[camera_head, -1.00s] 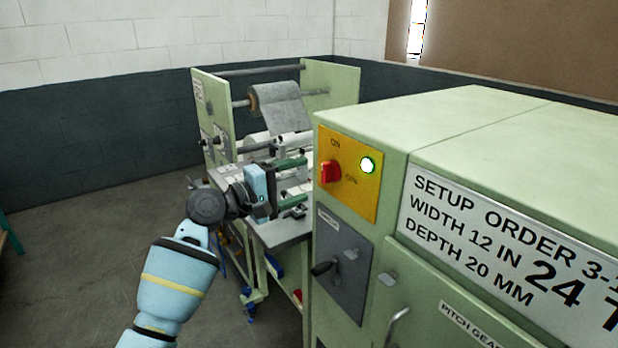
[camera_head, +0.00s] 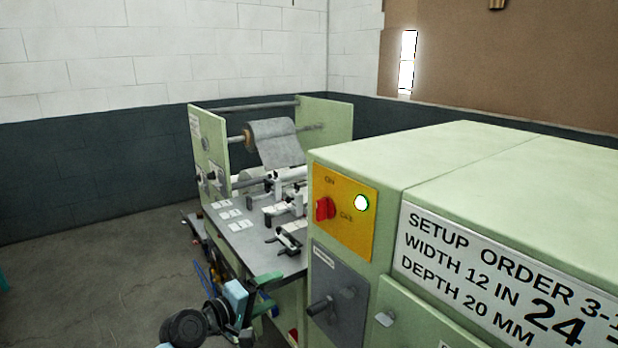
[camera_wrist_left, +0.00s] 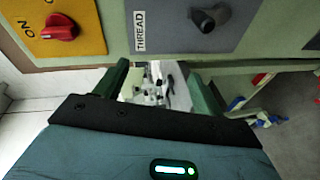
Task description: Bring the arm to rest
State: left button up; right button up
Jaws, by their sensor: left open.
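My left gripper (camera_head: 266,294) is low in the head view, in front of the machine table's edge and left of the green cabinet. Its two green fingers are apart with nothing between them. It also shows in the left wrist view (camera_wrist_left: 160,88), with the fingers spread below the cabinet's face and the machine's table visible through the gap. My right gripper is in neither view.
The green cabinet (camera_head: 470,160) carries a red switch (camera_head: 325,208), a lit lamp (camera_head: 361,203) and a dark lever (camera_head: 320,306) on a grey plate marked THREAD. Behind stands the machine table (camera_head: 250,240) with a grey roll (camera_head: 275,140). Floor at left is clear.

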pick_arm(q)
jog(key=s+a+f+m+y, duration=0.1)
jog(key=s+a+f+y, duration=0.2)
jog(key=s+f, duration=0.55)
jog(key=s+a+f+m+y, duration=0.25)
jog(key=s+f, duration=0.35)
jog(key=f, duration=0.6)
jog(key=s+a+f+m+y, duration=0.1)
jog(key=s+f+m, duration=0.1)
jog(key=s, duration=0.5)
jog(key=s+a+f+m+g+y, duration=0.1)
jog(key=s+a+f+m, duration=0.1)
jog(key=s, duration=0.6)
jog(key=s+a+f+m+g+y, duration=0.1)
jog(key=s+f, duration=0.3)
jog(key=s, duration=0.4)
jog(key=shift+s+a+m, duration=0.25)
jog(key=shift+a+m, duration=0.3)
jog(key=shift+a, duration=0.05)
jog(key=shift+y, duration=0.25)
